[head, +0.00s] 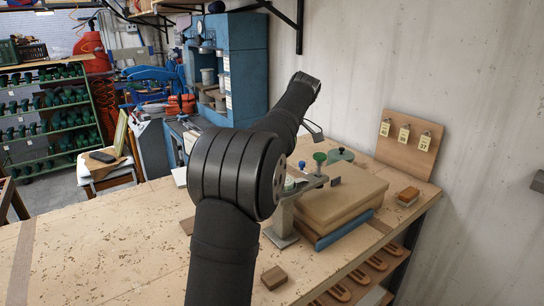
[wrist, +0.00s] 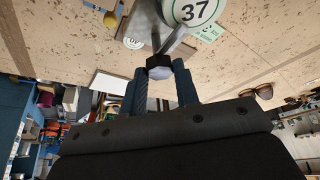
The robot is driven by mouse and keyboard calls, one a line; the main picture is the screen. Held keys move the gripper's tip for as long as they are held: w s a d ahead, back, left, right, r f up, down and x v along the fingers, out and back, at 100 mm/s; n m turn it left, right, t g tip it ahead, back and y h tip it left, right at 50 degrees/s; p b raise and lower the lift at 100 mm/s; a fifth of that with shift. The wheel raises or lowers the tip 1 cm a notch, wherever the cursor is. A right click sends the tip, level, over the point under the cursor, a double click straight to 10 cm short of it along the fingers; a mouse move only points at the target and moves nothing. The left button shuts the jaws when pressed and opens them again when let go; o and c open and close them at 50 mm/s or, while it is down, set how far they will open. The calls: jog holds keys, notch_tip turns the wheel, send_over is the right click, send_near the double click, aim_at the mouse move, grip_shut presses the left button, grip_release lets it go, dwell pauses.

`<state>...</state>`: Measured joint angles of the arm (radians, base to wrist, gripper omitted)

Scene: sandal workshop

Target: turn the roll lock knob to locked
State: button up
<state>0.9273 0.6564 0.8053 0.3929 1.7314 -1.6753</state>
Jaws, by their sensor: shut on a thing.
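The roll lock knob (wrist: 159,72) looks like a grey faceted knob with a metal lever-like piece beside it in the wrist view. My gripper (wrist: 160,66) has its two blue-grey fingers on either side of the knob and is shut on it. A white round disc marked 37 (wrist: 196,10) is just beyond the knob. My arm hides part of this fixture, and I cannot make out the fingers there. The lock marking is not readable.
Stacked tan boards (head: 335,208) lie right of the fixture. A small brown block (head: 274,277) lies near the bench's front edge, and another block (head: 408,194) at the right. A board with numbered tags (head: 408,146) leans on the wall. The bench's left part (head: 110,245) is clear.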

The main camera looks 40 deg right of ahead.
jog(key=o, duration=1)
jog(key=shift+c, duration=0.2)
jog(key=v, duration=0.7)
jog(key=shift+r, duration=0.25)
jog(key=x, duration=0.7)
jog(key=shift+f, duration=0.2)
jog(key=shift+m, duration=0.3)
